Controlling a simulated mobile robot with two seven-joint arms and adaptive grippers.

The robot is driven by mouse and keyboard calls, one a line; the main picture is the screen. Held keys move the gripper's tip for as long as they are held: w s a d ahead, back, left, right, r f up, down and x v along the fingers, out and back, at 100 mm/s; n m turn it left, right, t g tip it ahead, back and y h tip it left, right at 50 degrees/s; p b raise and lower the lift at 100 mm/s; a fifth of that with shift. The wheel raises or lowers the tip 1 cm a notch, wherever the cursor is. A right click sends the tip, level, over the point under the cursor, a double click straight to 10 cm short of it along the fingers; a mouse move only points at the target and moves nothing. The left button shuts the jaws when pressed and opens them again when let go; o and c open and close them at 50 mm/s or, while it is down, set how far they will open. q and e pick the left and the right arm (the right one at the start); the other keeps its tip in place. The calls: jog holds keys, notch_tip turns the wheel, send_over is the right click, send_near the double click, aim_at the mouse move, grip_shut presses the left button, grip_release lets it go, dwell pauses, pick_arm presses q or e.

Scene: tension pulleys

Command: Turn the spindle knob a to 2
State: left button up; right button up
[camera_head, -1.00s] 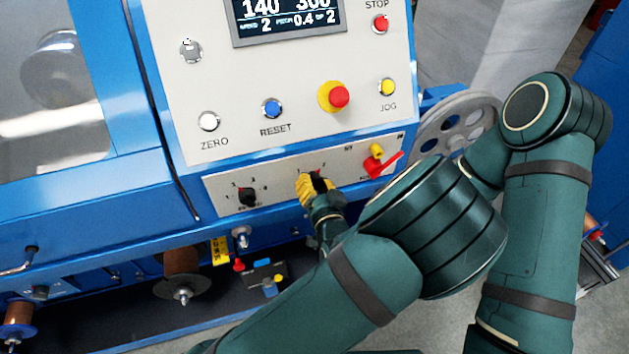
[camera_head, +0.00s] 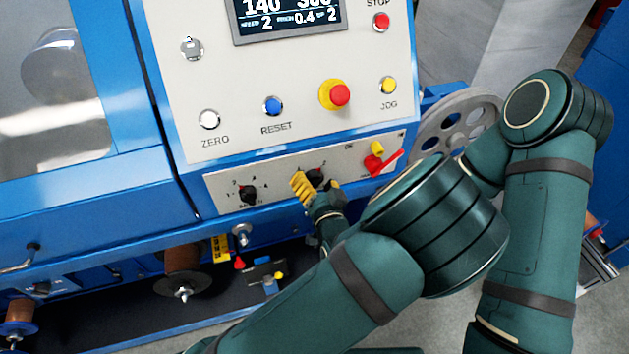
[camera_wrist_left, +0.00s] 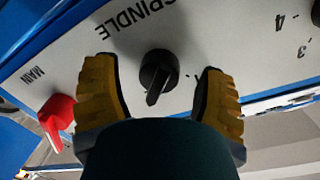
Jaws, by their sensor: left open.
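The black spindle knob (camera_head: 314,177) is on the light lower strip of the control panel. It also shows in the left wrist view (camera_wrist_left: 158,72), under the upside-down word SPINDLE, with its pointer bar aimed down and slightly left in that picture. My left gripper (camera_head: 318,188) is open in front of the knob. In the left wrist view its yellow fingers (camera_wrist_left: 158,95) stand on either side of the knob with clear gaps, touching neither side. The number marks around this knob are too small or hidden to read. My right gripper is not in view.
Another black knob (camera_head: 249,194) with numbers sits to the left on the same strip. A red switch lever (camera_head: 375,163) is to the right. A red emergency button (camera_head: 338,95), a blue button (camera_head: 272,106) and a screen (camera_head: 290,14) are above. Copper spools (camera_head: 182,262) hang below.

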pick_arm(q)
jog(key=v, duration=1.1)
jog(key=shift+s, duration=0.45)
